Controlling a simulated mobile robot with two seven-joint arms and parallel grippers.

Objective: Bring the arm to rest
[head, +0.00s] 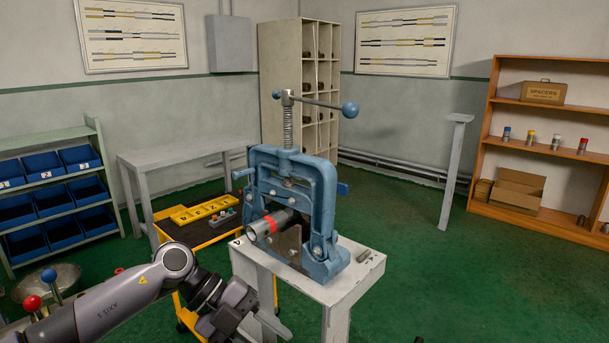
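My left arm comes in from the lower left, and its gripper (262,318) hangs low in front of the white stand. It is apart from the pipe; its fingers are small and dark, and I cannot tell whether they are open or shut. A blue pipe vise (327,200) with a screw and a ball-ended handle stands on the stand (347,283). A grey pipe (262,230) with a red band lies in the vise, its open end facing the lower left. The jaw contact is partly hidden. My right gripper is not in view.
A yellow cart (205,232) with a labelled tray is left of the vise, before a grey bench (185,152). A rack of blue bins (40,163) is far left. A wooden shelf (545,218) and a grey post stand right. Green floor is clear at right.

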